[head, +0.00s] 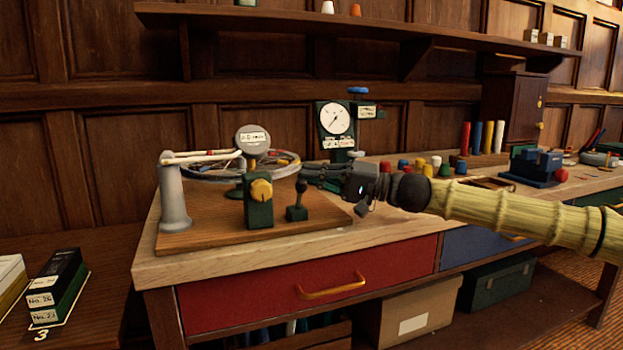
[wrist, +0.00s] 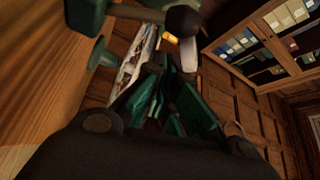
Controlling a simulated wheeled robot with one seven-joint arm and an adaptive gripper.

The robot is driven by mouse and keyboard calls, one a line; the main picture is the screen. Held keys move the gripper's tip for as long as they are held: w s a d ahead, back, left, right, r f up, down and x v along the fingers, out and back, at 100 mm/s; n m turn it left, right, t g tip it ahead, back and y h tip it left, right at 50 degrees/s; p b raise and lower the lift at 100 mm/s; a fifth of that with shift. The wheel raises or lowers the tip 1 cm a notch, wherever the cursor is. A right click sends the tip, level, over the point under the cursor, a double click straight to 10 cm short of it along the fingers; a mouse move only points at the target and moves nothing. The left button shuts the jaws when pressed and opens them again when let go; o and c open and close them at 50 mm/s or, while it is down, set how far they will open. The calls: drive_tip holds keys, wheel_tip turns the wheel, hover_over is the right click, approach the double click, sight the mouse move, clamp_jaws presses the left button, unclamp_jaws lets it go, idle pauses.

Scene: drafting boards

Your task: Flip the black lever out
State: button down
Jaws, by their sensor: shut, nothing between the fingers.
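The black lever (head: 301,188) stands roughly upright on a small dark green base (head: 297,213), on the wooden board. In the wrist view the lever's black knob (wrist: 184,20) shows at the top, with its green base (wrist: 86,16) to the left. My gripper (head: 308,173) is shut and empty, just above and slightly right of the lever's top in the head view. Its fingers (wrist: 165,88) also show in the wrist view, apart from the knob in that picture. The exact gap in depth is hard to tell.
A green box with a yellow knob (head: 261,190) stands left of the lever. A grey post (head: 173,195) with a pale arm, a round sign (head: 253,138) and a cable coil are on the wooden board (head: 215,238). A dial gauge (head: 335,119) stands behind my gripper.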

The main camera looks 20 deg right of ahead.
drive_tip(key=shift+w+d+r, duration=0.15)
drive_tip(key=shift+w, duration=0.45)
drive_tip(key=shift+w+d+r, duration=0.1)
drive_tip(key=shift+w, duration=0.5)
drive_tip(key=p+v, duration=0.2)
drive_tip(key=v, duration=0.6)
drive_tip(key=shift+s+r, duration=0.1)
drive_tip(key=shift+s, duration=0.05)
drive_tip(key=shift+p+v, duration=0.3)
drive_tip(key=shift+v, duration=0.65)
